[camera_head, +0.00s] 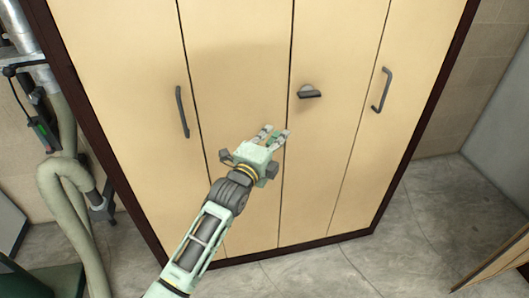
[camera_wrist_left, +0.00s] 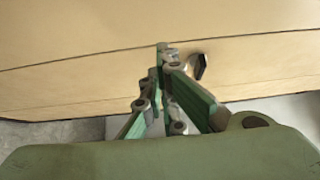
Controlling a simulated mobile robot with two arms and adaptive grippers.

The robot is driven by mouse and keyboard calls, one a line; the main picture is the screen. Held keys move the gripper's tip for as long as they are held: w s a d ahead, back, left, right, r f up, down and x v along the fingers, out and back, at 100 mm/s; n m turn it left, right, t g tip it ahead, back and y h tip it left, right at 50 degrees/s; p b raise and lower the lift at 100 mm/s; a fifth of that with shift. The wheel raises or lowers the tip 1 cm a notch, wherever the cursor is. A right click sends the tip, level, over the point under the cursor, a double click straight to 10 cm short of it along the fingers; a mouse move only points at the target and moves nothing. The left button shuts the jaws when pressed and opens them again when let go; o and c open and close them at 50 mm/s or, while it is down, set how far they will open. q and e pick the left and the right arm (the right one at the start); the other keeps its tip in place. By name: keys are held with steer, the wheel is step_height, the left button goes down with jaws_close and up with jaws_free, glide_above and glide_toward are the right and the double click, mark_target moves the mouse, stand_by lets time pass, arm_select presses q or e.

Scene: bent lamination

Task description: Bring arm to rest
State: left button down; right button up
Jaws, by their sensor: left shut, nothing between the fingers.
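My left arm (camera_head: 205,240) reaches in from the bottom of the head view toward a tall beige cabinet. Its gripper (camera_head: 276,132) is in front of the cabinet's middle doors, below and left of a dark turn handle (camera_head: 309,92). The left gripper also shows in the left wrist view (camera_wrist_left: 163,48), with its green fingers meeting at the tips. It is shut and empty. The cabinet front (camera_wrist_left: 80,35) fills the upper part of that view, with a dark handle (camera_wrist_left: 200,66) just right of the fingertips. My right gripper is in neither view.
The cabinet (camera_head: 235,60) has a dark frame and bar handles at left (camera_head: 182,112) and right (camera_head: 382,90). Pipes and a thick hose (camera_head: 68,170) stand at the left. A pale wall panel (camera_head: 505,140) is at the far right.

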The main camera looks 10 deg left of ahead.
arm_select(q)
steer(key=v, duration=0.7)
steer(key=s+a+f+n+g+y, duration=0.1)
steer(key=s+a+f+n+g, duration=0.2)
steer(key=f, duration=1)
steer(key=s+a+f+n+g+y, duration=0.25)
steer(key=s+f+n, duration=0.2)
steer(key=f, duration=0.85)
steer(key=s+a+f+n+g+y, duration=0.1)
steer(key=s+a+f+n+g, duration=0.3)
steer(key=f, duration=0.9)
steer(key=s+a+f+n+g+y, duration=0.1)
steer(key=s+a+f+n, duration=0.1)
steer(key=s+f, duration=0.7)
steer(key=s+a+f+n+g, duration=0.1)
steer(key=s+a+f+n, duration=0.1)
steer(key=s+f, duration=0.7)
steer(key=s+a+f+n+g, duration=0.2)
steer(key=s, duration=1.1)
steer(key=s+a+f+n+g+y, duration=0.1)
steer(key=s+a+f+n+g, duration=0.1)
steer(key=s, duration=1.1)
steer(key=shift+f+p, duration=0.4)
steer(key=shift+f, duration=0.15)
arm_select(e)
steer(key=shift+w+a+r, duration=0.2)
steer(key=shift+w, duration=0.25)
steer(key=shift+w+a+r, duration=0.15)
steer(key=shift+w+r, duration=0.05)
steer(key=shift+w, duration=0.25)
